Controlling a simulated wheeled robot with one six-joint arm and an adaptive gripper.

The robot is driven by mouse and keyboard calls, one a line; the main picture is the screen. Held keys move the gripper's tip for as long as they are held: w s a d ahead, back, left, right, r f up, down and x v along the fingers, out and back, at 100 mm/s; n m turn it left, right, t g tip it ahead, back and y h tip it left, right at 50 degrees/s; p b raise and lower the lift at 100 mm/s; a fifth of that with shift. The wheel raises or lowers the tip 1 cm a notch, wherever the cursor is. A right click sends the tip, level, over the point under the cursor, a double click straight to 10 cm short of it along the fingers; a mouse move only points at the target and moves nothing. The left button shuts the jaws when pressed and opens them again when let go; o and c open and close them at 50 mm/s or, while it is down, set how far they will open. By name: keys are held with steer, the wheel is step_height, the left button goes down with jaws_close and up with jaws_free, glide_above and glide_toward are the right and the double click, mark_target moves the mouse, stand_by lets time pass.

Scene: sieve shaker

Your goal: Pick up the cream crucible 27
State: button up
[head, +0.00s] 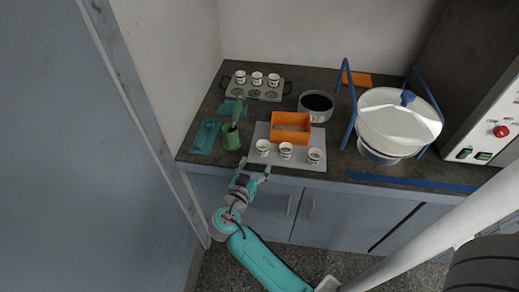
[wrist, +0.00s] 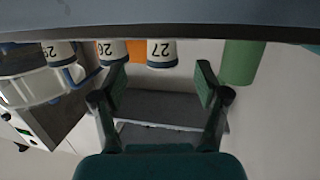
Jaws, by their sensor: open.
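The cream crucible 27 (wrist: 161,52) shows in the wrist view, upside down, with its dark number facing me. It stands upright between the sides of my open gripper (wrist: 160,80) in that view, beyond the fingertips. In the head view it is the leftmost crucible (head: 263,147) of the front row, on the pale grey board (head: 262,131). My gripper (head: 255,170) is open and empty at the counter's front edge, just in front of this crucible and apart from it.
Crucible 26 (wrist: 112,52) and another crucible (head: 315,156) stand to its right in the head view. A green cup (head: 230,138) stands to its left. An orange box (head: 291,127) is behind.

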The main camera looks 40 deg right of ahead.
mark_target(261, 154)
steer(key=shift+x, duration=4.25)
steer(key=shift+w+a+r, duration=0.1)
steer(key=c, duration=1.2)
